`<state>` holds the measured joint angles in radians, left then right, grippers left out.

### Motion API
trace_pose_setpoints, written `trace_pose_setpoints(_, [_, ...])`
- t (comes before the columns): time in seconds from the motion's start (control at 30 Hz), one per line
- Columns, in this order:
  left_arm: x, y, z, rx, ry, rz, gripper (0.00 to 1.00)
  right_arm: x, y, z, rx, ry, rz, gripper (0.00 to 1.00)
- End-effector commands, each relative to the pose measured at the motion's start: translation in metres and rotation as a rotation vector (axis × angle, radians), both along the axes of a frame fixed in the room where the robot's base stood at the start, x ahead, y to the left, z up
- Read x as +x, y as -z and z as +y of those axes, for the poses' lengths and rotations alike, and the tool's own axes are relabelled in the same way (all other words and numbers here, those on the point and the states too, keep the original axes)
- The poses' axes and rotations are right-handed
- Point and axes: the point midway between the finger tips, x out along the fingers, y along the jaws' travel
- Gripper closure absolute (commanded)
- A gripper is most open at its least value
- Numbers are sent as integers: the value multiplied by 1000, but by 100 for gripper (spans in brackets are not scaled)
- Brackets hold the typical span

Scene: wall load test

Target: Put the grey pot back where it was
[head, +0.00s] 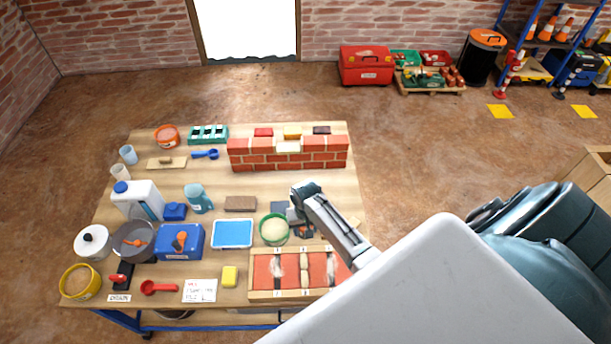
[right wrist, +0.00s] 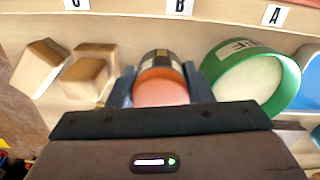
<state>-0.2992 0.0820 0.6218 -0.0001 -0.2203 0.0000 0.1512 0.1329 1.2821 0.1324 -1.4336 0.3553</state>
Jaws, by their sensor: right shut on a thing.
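My right gripper (right wrist: 160,88) is shut on a small round pot (right wrist: 156,62), grey-walled with a pale label and an orange-red face towards the camera; I take it for the grey pot. In the right wrist view it sits between the two fingers, near the label B. In the head view my right gripper (head: 301,222) is over the table's right part, beside the green pot (head: 273,229), and mostly hides the held pot. Whether the pot touches the surface I cannot tell. My left gripper is not in view.
The green pot with pale filling (right wrist: 255,82) stands close beside the held pot, near label A. Two wooden blocks (right wrist: 90,70) lie on the other side, near C. A brick wall (head: 288,155) stands behind; a framed brick panel (head: 290,272) lies in front.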

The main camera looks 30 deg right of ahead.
Motion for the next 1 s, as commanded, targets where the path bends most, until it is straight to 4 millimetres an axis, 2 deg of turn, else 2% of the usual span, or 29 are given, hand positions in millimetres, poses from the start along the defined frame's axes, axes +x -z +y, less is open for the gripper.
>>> trace_pose_setpoints(0.07, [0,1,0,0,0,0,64,0,2,0,0,0,0,78])
trace_pose_setpoints(0.1, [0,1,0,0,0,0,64,0,3,0,0,0,1,52])
trace_pose_setpoints(0.13, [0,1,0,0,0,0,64,0,3,0,0,0,0,46])
trace_pose_setpoints(0.17, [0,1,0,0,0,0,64,0,3,0,0,0,1,45])
trace_pose_setpoints(0.43, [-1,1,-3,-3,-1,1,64,0,2,0,0,0,0,45])
trace_pose_setpoints(0.57, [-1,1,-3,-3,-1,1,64,0,-7,0,0,0,0,45])
trace_pose_setpoints(1.0, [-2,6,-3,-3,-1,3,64,0,-95,0,-1,-1,-3,45])
